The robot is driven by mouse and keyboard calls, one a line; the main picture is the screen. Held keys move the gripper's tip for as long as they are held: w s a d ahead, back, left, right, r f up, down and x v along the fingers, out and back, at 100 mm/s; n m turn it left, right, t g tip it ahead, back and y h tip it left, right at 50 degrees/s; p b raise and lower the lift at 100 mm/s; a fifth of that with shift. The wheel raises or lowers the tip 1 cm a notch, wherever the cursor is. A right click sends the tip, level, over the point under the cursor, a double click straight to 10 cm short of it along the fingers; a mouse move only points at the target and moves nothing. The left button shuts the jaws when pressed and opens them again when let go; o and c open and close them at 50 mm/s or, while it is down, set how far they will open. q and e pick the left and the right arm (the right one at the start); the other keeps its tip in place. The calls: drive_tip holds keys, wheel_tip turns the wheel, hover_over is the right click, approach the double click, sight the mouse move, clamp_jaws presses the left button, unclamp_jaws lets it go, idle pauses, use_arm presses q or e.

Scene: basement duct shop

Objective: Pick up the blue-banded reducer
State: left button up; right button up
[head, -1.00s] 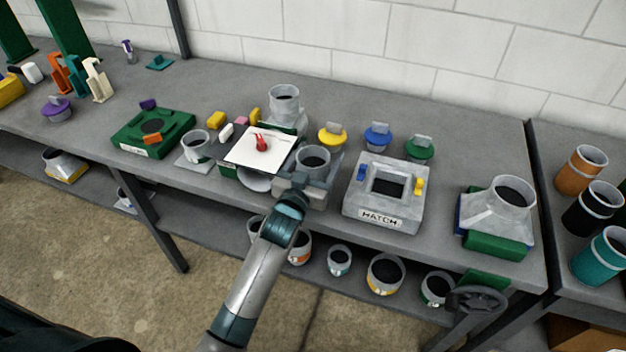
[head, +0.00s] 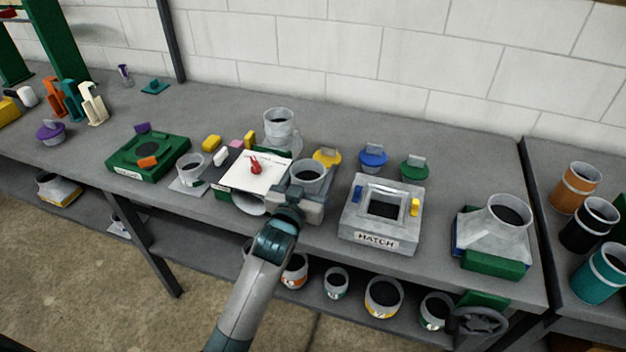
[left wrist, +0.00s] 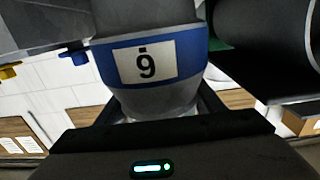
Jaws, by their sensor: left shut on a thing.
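The blue-banded reducer (left wrist: 150,58) fills the middle of the left wrist view. It is grey, with a blue band and a white label bearing a figure, 6 or 9. My left gripper (left wrist: 160,115) is shut on it. In the head view the grey reducer (head: 308,171) shows its open round top above my left gripper (head: 298,205), near the bench's front edge. Its blue band is hidden there. It overlaps the yellow lid behind it. I cannot tell how far its bottom is from the bench. My right gripper is not in view.
A white board (head: 256,174) with a red object is close left of the reducer. The grey HATCH block (head: 376,235) stands to the right. Yellow (head: 327,158), blue (head: 373,156) and green (head: 414,169) lids lie behind. Several collars stand on the shelf below.

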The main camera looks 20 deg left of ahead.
use_arm(q)
wheel_tip(320, 180, up, 7)
drive_tip(key=shift+r+b, duration=0.1)
drive_tip(key=shift+b, duration=0.45)
drive_tip(key=s+f, duration=0.3)
drive_tip(key=s, duration=0.8)
drive_tip(key=s+a+f+y+b, duration=0.1)
drive_tip(key=s+f, duration=0.2)
drive_tip(key=s, duration=0.9)
drive_tip(key=shift+s+f+n, duration=0.2)
drive_tip(key=shift+f+n, duration=0.1)
drive_tip(key=shift+f, duration=0.1)
